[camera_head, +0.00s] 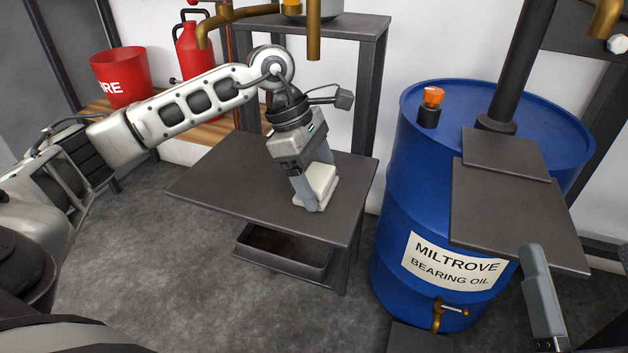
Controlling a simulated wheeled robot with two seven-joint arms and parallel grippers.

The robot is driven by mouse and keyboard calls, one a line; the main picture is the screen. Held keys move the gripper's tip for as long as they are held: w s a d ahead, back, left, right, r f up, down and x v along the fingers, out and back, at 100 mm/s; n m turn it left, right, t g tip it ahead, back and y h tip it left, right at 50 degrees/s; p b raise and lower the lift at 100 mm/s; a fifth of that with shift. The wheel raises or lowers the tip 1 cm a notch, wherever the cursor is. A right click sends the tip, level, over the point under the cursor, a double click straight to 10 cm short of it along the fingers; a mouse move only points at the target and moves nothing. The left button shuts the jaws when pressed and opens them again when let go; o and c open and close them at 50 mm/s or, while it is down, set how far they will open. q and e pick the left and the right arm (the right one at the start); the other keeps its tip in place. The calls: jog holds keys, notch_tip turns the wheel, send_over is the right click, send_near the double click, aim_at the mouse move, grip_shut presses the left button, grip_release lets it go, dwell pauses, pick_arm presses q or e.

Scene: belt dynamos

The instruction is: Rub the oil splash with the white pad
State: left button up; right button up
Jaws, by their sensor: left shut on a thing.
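My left gripper (309,192) reaches over the dark table (225,185) and points down. It is shut on the white pad (321,183), which is at or just above the tabletop near its right side. I cannot tell whether the pad touches the surface. I cannot make out the oil splash; the pad, gripper or arm may hide it. One grey finger of my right gripper (543,297) shows at the lower right, in front of the blue drum. The rest of that gripper is out of sight or unclear.
A blue oil drum (397,215) with a brass tap (438,315) stands right of the table. A dark tray (285,262) sits under the tabletop. The table's left part is clear.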

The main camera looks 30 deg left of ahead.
pick_arm(q)
jog(key=shift+w+a+f, duration=0.15)
jog(key=shift+w+a, duration=0.05)
jog(key=shift+w, duration=0.55)
jog(key=shift+s+d+r, duration=0.1)
jog(key=shift+s+d, duration=0.15)
jog(key=shift+s, duration=0.75)
jog(key=shift+s+d+r, duration=0.1)
jog(key=shift+s+d, duration=0.15)
jog(key=shift+s, duration=0.7)
jog(key=shift+r, duration=0.15)
